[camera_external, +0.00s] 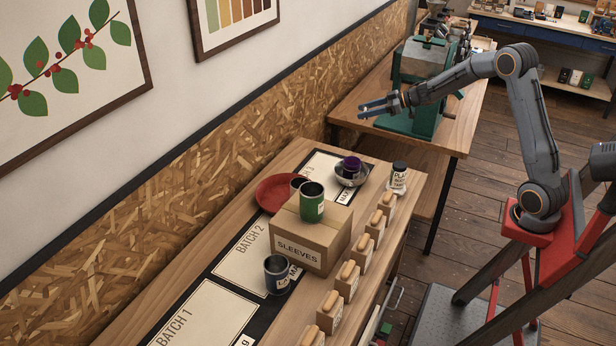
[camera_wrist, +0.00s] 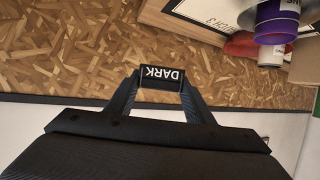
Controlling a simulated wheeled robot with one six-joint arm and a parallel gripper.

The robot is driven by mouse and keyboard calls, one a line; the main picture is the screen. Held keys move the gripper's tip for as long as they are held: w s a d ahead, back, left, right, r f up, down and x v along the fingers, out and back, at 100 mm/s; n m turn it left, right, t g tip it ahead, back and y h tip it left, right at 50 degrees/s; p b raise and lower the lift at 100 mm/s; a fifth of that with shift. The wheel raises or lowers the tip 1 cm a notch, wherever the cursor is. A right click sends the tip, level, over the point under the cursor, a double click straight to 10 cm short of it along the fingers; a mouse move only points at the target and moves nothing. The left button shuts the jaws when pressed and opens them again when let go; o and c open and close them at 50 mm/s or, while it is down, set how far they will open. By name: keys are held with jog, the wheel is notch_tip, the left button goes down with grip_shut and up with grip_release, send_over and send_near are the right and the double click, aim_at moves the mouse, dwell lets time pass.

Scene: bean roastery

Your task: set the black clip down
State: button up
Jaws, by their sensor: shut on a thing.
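The black clip (camera_wrist: 161,72) shows in the wrist view with the white word DARK on it, upside down in the picture. My gripper (camera_wrist: 160,84) is shut on it, one finger at each side. In the external view my gripper (camera_external: 372,108) is up in the air at the upper middle, between the wall and the green machine, above and beyond the far end of the long table. The clip is too small to make out there. In the wrist view the clip is seen against the chipboard wall, with no surface touching it.
The long table bears a SLEEVES box (camera_external: 299,247) with a green can (camera_external: 312,207) on top, a dark cup (camera_external: 277,279), a red plate (camera_external: 268,192), a metal bowl (camera_external: 343,179) and a black-capped jar (camera_external: 398,179). Several wooden holders line the right edge. The green machine (camera_external: 420,65) stands behind.

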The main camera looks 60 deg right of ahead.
jog(key=w+a+f+n+g+y+b, duration=0.1)
jog(key=w+a+f+n+g+y, duration=0.2)
jog(key=a, duration=0.4)
jog(key=w+a+f+n+y+b, duration=0.2)
jog(key=w+a+f, duration=0.3)
jog(key=a+f, duration=0.1)
send_over(332, 166)
notch_tip(332, 166, down, 5)
jog(key=shift+d+r+p, duration=0.15)
jog(key=shift+r+p, duration=0.05)
jog(key=shift+p, duration=0.1)
jog(key=shift+f+p, duration=0.3)
jog(key=shift+f, duration=2.25)
jog(key=shift+f, duration=0.1)
jog(key=o, duration=0.7)
jog(key=shift+o, duration=0.2)
